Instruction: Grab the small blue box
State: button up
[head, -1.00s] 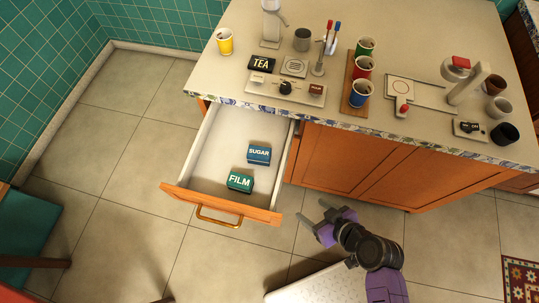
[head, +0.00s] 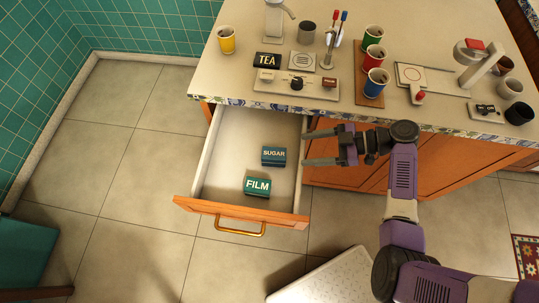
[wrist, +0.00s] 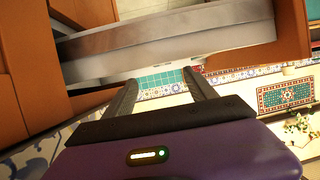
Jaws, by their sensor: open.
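The small blue box labelled SUGAR (head: 274,157) lies in the open drawer (head: 230,145), toward its right side. Neither box can be made out in the wrist view.
The counter (head: 350,100) above the drawer holds a black TEA box (head: 267,60), a yellow cup (head: 227,40), a blue cup (head: 376,83) and other items. The drawer's left part is bare. Tiled floor lies open to the left.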

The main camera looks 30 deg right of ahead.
aim_at(280, 154)
jog(key=p+x, duration=0.1)
jog(key=x, duration=0.9)
jog(key=shift+s+f+p, duration=0.1)
jog(key=shift+s+p, duration=0.05)
jog(key=shift+p, duration=0.2)
grip_shut()
